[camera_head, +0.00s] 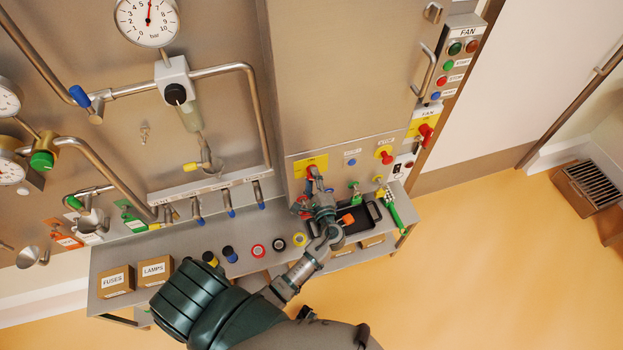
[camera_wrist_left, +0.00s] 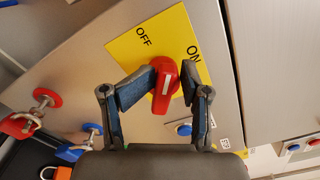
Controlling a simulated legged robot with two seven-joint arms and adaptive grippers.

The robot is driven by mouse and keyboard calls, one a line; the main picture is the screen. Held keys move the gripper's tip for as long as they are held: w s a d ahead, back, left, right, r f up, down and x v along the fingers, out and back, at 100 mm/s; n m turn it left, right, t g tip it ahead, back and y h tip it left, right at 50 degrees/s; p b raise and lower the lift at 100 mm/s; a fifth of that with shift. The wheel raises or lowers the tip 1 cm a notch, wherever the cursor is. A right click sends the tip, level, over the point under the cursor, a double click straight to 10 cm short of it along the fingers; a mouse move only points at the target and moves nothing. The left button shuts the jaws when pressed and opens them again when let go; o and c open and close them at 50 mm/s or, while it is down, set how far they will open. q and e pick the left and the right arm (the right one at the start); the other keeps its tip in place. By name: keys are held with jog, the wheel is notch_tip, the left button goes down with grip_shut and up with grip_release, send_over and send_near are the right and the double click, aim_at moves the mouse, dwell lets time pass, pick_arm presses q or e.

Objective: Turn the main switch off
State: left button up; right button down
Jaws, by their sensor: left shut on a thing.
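The main switch is a red knob (camera_wrist_left: 165,86) with a white mark on a yellow plate (camera_wrist_left: 130,48) lettered OFF and ON. In the left wrist view the white mark points up, between the two words. My left gripper (camera_wrist_left: 163,84) has one finger on each side of the knob and is shut on it. In the head view the yellow plate (camera_head: 311,163) is at the lower left of the steel cabinet door, and my left gripper (camera_head: 314,182) covers most of the knob. My right gripper is not in view.
A black tray (camera_head: 375,211) lies on the shelf below the panel. Red (camera_wrist_left: 22,122) and blue (camera_wrist_left: 92,137) parts and an orange padlock (camera_wrist_left: 58,172) are at lower left in the wrist view.

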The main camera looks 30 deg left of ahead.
pick_arm(q)
jog(key=shift+w+r, duration=0.2)
jog(key=shift+r, duration=0.35)
jog(key=o, duration=0.6)
jog(key=shift+f, duration=0.1)
jog(key=shift+f+p+v, duration=0.1)
jog(key=shift+p+v, duration=0.15)
jog(key=shift+v, duration=4.75)
jog(key=shift+f+p+v, duration=0.15)
jog(key=shift+p+v, duration=0.1)
jog(key=shift+v, duration=4.8)
jog(key=shift+s+a, duration=0.1)
